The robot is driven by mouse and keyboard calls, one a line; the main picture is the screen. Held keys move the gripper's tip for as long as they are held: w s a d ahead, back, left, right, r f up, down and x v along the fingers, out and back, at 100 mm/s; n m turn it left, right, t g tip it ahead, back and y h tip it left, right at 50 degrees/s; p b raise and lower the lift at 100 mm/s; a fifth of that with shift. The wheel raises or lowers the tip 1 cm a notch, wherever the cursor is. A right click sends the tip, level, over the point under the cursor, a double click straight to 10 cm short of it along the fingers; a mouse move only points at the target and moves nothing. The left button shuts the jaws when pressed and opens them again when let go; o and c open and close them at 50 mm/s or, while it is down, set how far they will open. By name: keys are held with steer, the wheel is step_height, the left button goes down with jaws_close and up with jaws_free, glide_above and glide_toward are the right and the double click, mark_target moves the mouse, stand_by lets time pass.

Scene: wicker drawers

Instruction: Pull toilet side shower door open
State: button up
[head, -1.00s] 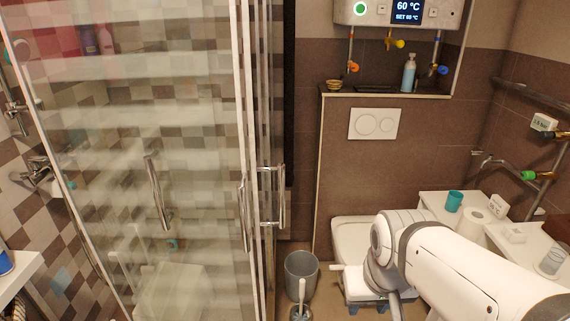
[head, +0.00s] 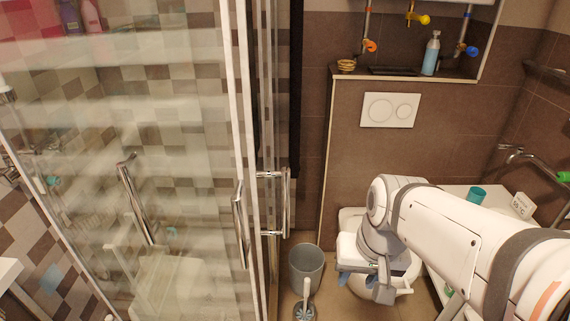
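The glass shower enclosure fills the left half of the head view. Its toilet side door (head: 262,130) is seen nearly edge-on, with a chrome bar handle (head: 287,203) sticking out to the right. Another chrome handle (head: 239,225) shows just left of it by the white frame, and a further one (head: 136,205) shows on or through the wide glass panel. Whether the toilet side door is fully shut is unclear. My gripper (head: 378,285) hangs low in front of the toilet, right of the door handle and apart from it. Its fingers are too unclear to tell their opening.
A grey bin (head: 306,267) and a toilet brush (head: 304,305) stand on the floor between the door and my arm. The toilet (head: 405,272) is behind my arm. A white side table (head: 455,193) with a teal cup (head: 476,194) stands at right.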

steer(key=w+a+f+m+g+y+b, duration=0.15)
steer(key=w+a+m+g+y, duration=0.25)
steer(key=a+m+y, duration=0.45)
steer(key=w+d+r+m+t+y, duration=0.1)
steer(key=w+m+t+y, duration=0.3)
steer(key=w, duration=0.3)
steer(key=w+d+r+m+t+y, duration=0.2)
steer(key=w+m+y, duration=0.2)
steer(key=w+m, duration=0.25)
steer(key=x, duration=0.7)
steer(key=shift+s+a+f, duration=0.1)
steer(key=shift+a, duration=0.1)
jaws_close()
